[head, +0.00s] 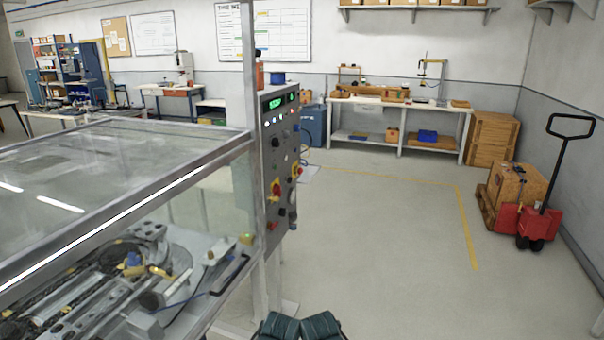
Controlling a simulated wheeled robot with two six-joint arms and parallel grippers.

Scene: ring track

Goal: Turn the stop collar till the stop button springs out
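A grey control panel (282,150) stands on the corner of the glass-covered machine and is seen at a steep angle. On its lower half is a red and yellow control (276,188) at the left. A second yellow and red control (296,170) sits to its right. I cannot tell from here which is the stop button with its collar, or whether a button is in or out. Two dark green parts, apparently mine, show at the bottom edge, well below the panel. No gripper fingers can be made out.
The machine's glass guard (110,160) fills the left side, with a ring track (180,258) under it. The floor (380,250) right of the panel is clear. A red pallet truck (528,222) with a wooden crate stands far right. A workbench (400,102) stands at the back.

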